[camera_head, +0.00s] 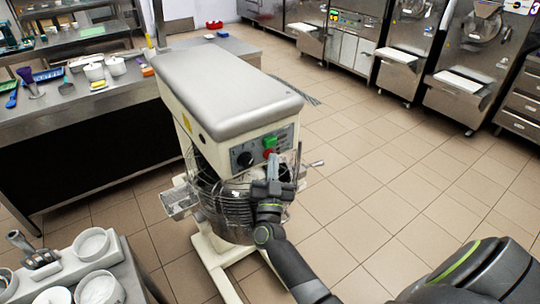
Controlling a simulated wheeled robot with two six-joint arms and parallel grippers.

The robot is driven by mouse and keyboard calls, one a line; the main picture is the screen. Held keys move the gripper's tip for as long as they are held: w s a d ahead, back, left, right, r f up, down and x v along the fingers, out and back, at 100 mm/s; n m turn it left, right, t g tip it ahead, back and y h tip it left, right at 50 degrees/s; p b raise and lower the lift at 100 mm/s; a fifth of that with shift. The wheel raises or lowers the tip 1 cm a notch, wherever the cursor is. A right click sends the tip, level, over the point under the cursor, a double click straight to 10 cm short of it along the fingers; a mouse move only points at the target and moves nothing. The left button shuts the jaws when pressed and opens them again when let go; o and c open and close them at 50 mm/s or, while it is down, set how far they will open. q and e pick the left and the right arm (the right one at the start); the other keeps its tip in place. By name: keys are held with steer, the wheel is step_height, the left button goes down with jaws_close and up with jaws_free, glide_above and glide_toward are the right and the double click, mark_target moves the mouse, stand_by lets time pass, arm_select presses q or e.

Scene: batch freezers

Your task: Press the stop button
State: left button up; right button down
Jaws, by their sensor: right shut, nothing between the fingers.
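A stand mixer (222,90) with a grey top and cream body stands in the middle of the view. Its front panel carries a dark knob (244,159), a green button (270,141) and a red button (267,153). The red one looks like the stop button. My right gripper (273,160) is shut and empty, its tips just below and beside the red button. I cannot tell whether the tips touch it. My left gripper is not in view.
A wire guard and bowl (222,205) sit under the mixer head. A steel counter (120,95) with utensils is at left. A cart with white bowls (92,244) is at lower left. Steel machines (470,65) line the back right. The tiled floor (370,170) at right is clear.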

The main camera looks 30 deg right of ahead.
steer(key=shift+s, duration=0.15)
steer(key=shift+s+d+p, duration=0.1)
steer(key=shift+s+p, duration=0.35)
steer(key=shift+s, duration=0.3)
steer(key=s+p, duration=0.1)
steer(key=s, duration=0.4)
steer(key=shift+d+p, duration=0.2)
steer(key=shift+p, duration=0.2)
stand_by(0.4)
